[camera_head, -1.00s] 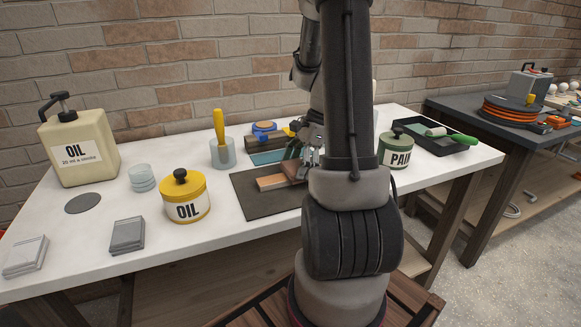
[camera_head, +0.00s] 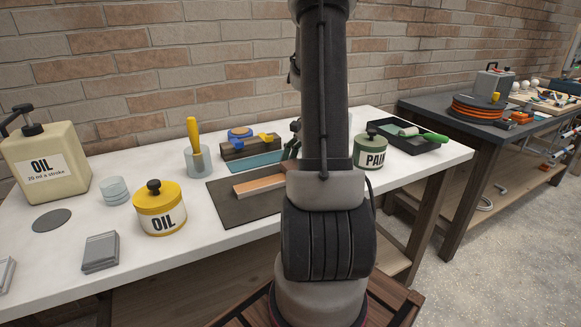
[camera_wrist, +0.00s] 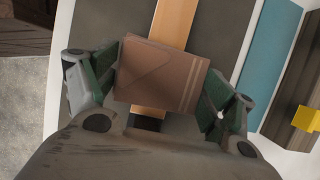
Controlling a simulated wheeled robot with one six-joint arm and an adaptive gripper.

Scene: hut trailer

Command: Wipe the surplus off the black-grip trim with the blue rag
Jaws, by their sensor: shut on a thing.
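In the wrist view my gripper (camera_wrist: 155,92) is shut on a brown folded pad (camera_wrist: 160,75) that looks like a folded rag; it is not blue. The pad lies across a light orange-brown wooden strip (camera_wrist: 173,22), hiding part of it. I cannot tell whether they touch. In the head view the strip (camera_head: 258,186) lies on a dark mat (camera_head: 228,208) on the white bench; its right end is behind my arm, as is most of my gripper. A flat teal piece (camera_wrist: 256,55) lies beside the mat.
A dark block (camera_head: 235,150) with blue and yellow items stands behind the mat. A yellow oil tin (camera_head: 160,212), a cup with a yellow handle (camera_head: 197,160), a paint tin (camera_head: 370,152) and a roller tray (camera_head: 405,145) stand around.

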